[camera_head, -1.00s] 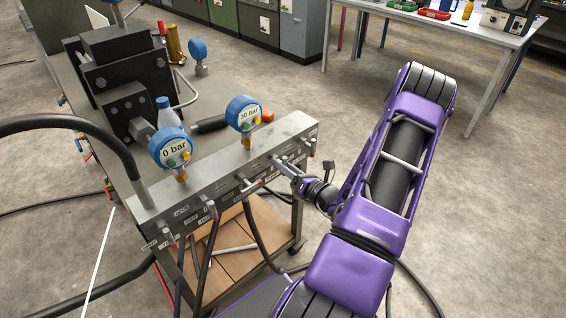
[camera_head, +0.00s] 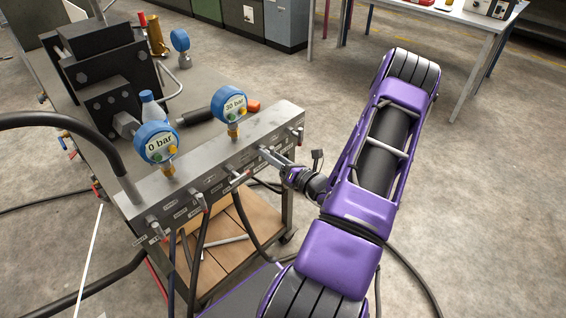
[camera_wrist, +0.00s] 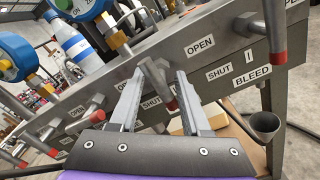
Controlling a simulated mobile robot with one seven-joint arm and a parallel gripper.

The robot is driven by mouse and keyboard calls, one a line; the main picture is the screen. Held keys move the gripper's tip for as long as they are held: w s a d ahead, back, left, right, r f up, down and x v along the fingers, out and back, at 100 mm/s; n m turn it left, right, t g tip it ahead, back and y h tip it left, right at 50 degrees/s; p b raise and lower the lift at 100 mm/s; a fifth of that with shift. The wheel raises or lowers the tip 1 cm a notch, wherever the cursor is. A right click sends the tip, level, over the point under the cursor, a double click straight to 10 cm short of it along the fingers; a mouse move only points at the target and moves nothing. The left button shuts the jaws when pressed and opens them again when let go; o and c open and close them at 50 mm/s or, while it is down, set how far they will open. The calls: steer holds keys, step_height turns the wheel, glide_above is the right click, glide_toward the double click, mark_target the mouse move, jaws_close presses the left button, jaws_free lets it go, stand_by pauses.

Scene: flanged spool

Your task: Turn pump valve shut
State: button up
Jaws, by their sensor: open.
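The metal manifold block (camera_head: 215,165) carries a row of small lever valves on its front face. In the wrist view a valve lever (camera_wrist: 157,80) with a red tip stands between the two fingers of my gripper (camera_wrist: 156,85). Labels "OPEN" and "SHUT" sit beside it. The fingers are apart, one on each side of the lever; I cannot tell whether either touches it. In the head view my gripper (camera_head: 272,157) is at the right part of the block's front. Two blue gauges stand on top: one reads 0 bar (camera_head: 157,144), the other 30 bar (camera_head: 230,105).
Another red-tipped valve (camera_wrist: 270,30) is right of my gripper, above a small metal cup (camera_wrist: 264,124) and a "BLEED" label. A thick black hose (camera_head: 90,125) arches at left. Hoses hang below the block. Open floor (camera_head: 480,220) lies at right.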

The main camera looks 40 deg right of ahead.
steer(key=s+d, duration=0.1)
steer(key=s, duration=1.6)
steer(key=shift+d, duration=0.15)
